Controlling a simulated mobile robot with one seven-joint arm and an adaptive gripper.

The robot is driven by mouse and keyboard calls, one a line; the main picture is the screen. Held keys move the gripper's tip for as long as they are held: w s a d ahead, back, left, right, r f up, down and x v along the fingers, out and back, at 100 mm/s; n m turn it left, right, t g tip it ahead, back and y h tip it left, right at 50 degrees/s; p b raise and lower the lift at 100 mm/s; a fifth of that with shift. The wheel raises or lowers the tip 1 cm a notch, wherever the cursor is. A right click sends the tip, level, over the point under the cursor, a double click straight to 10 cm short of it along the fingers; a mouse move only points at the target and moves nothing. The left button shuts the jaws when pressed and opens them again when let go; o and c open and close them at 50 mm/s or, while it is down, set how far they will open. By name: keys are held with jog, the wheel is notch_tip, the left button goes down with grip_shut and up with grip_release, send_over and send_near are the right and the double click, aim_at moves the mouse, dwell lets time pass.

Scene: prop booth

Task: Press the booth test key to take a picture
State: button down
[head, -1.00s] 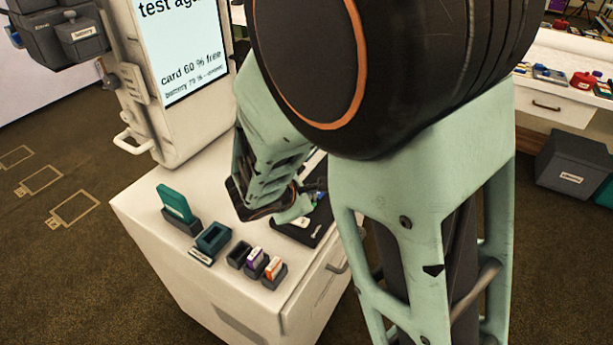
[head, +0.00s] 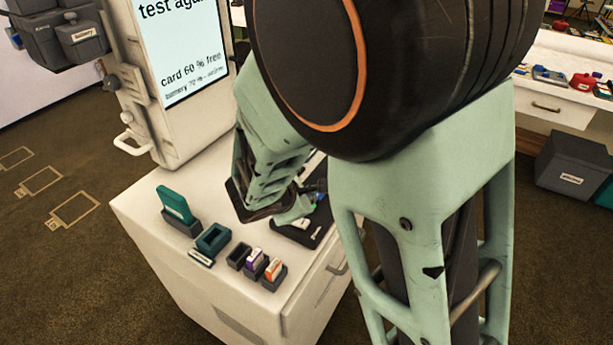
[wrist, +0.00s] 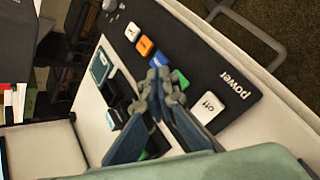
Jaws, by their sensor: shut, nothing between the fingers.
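In the wrist view a black key panel (wrist: 228,75), marked "power" at one end, carries a row of coloured keys. A white key (wrist: 207,107) reads "off"; beside it are a green key (wrist: 180,78), a blue key (wrist: 159,60), an orange key (wrist: 145,46) and another white key (wrist: 132,32). I cannot read which is the test key. My gripper (wrist: 160,78) is shut and empty, its tips at the panel near the blue and green keys; contact is not clear. In the head view the panel (head: 316,238) is partly hidden by my arm.
The white booth counter (head: 160,262) holds a teal card in a holder (head: 175,205), a teal-lined tray (head: 212,238) and small dark holders (head: 256,262) with purple and orange cards. The booth screen (head: 183,60) reads "card 60 % free". A grey bin (head: 573,165) stands right.

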jog(key=shift+f, duration=0.1)
jog(key=shift+f+b, duration=0.35)
jog(key=shift+b, duration=0.25)
jog(key=shift+f+b, duration=0.35)
jog(key=shift+b, duration=0.1)
dwell(0.5)
jog(key=shift+r, duration=0.15)
jog(key=shift+r+p, duration=0.55)
jog(key=shift+r, duration=0.1)
jog(key=shift+r, duration=0.1)
notch_tip(320, 180, up, 5)
jog(key=p, duration=0.4)
dwell(0.8)
